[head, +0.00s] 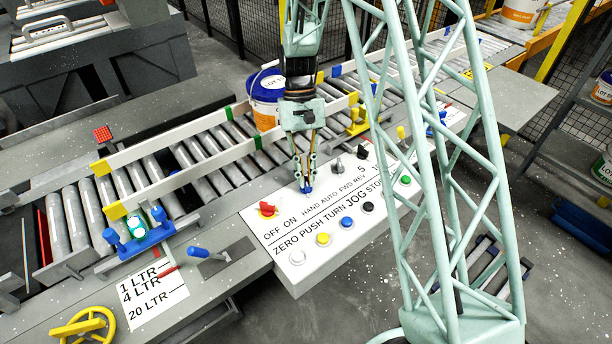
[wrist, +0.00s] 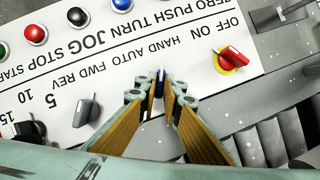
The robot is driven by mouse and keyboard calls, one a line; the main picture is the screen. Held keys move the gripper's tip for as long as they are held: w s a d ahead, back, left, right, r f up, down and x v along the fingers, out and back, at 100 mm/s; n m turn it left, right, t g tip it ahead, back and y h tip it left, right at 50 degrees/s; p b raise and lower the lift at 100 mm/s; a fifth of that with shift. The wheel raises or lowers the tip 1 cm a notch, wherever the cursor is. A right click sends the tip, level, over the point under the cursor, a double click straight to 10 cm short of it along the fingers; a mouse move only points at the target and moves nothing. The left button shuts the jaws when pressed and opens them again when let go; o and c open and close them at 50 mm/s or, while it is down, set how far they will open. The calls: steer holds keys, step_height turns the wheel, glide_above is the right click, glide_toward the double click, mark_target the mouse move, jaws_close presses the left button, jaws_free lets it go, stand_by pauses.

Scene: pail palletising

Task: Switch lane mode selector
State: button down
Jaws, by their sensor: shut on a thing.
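The white control panel (head: 275,226) has printed labels, rotary selectors and push buttons. My gripper (head: 307,187) reaches down to the panel and is shut on a small blue selector knob (wrist: 160,77) beside the HAND AUTO label. In the wrist view my gripper (wrist: 160,88) has its fingertips on both sides of this knob. The fingers hide most of it, so its exact turn cannot be told. A red selector on a yellow base (head: 267,210) sits at OFF ON. A grey selector (wrist: 87,110) sits by FWD REV, and a darker one (wrist: 30,130) by the numbers.
Push buttons line the panel's front, including white (head: 297,257), yellow (head: 323,239), blue (head: 346,222) and green (head: 405,180). A roller conveyor (head: 190,152) with white guide rails runs behind, carrying a white and blue pail (head: 266,92). A blue lever (head: 198,252) stands left of the panel.

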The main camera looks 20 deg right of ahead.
steer(key=n+h+p, duration=0.1)
steer(key=n, duration=0.3)
steer(key=n+h+p, duration=0.1)
steer(key=n, duration=0.1)
steer(key=shift+a+r+n+h+p, duration=0.1)
steer(key=shift+a+n+h+p, duration=0.2)
steer(key=shift+n+p, duration=0.1)
steer(key=n+t, duration=0.1)
steer(key=n, duration=0.1)
steer(key=n+h, duration=0.1)
steer(key=n, duration=0.2)
steer(key=shift+s+n+t+h, duration=0.1)
steer(key=shift+n+t+h, duration=0.2)
steer(key=shift+t, duration=0.1)
steer(key=c, duration=2.8)
jaws_free()
steer(key=shift+v, duration=5.9)
steer(key=shift+a, duration=0.1)
